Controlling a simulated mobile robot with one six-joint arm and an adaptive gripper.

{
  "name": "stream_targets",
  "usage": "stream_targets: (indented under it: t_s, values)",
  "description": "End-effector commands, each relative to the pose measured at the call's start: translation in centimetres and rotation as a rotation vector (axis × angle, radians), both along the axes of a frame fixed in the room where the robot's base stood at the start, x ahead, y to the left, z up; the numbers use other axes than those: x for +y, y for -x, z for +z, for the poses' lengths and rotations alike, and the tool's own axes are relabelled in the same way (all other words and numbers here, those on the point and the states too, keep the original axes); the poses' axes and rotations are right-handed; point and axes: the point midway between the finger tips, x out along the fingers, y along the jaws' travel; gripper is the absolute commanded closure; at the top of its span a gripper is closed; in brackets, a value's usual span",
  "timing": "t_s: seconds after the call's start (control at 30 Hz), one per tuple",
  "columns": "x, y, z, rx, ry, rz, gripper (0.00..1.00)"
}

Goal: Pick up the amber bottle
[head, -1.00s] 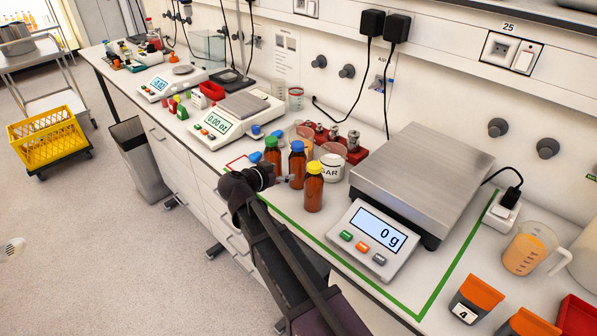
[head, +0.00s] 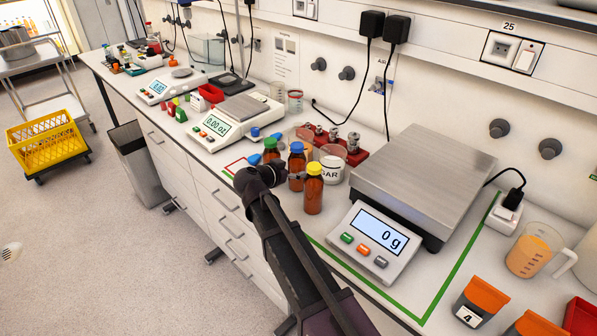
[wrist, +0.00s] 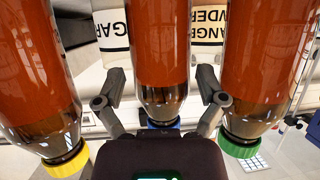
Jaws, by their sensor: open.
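Three amber bottles stand close together on the bench in the head view: one with a green cap (head: 271,149), one with a blue cap (head: 297,160) and one with a yellow cap (head: 313,195). My gripper (head: 291,176) is at the blue-capped bottle. In the wrist view, which shows the bottles cap down, my open gripper (wrist: 160,82) has one finger on each side of the blue-capped bottle (wrist: 160,45). I cannot tell whether the fingers touch it. The yellow-capped bottle (wrist: 42,75) is close on the left, the green-capped bottle (wrist: 257,70) close on the right.
Labelled jars, one a sugar jar (head: 332,168), stand just behind the bottles. A large scale (head: 425,180) reading 0 g is to the right, its display unit (head: 372,240) in front. A smaller balance (head: 243,107) stands farther left. Green tape (head: 455,265) marks the bench.

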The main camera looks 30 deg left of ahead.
Motion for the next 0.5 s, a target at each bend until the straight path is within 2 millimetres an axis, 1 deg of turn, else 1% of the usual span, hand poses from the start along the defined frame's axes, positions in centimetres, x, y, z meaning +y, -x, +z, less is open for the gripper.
stream_targets:
  t_s: [0.03,0.2,0.33,0.5]
  values:
    - [0.0,-0.7,-0.5,0.000,-0.001,-0.001,0.10]
    - [-0.3,-2.2,-1.1,0.000,0.000,0.000,0.10]
    - [-0.4,-2.7,-1.2,0.000,0.001,0.001,0.10]
    - [-0.4,-2.6,-1.1,0.000,0.001,0.001,0.10]
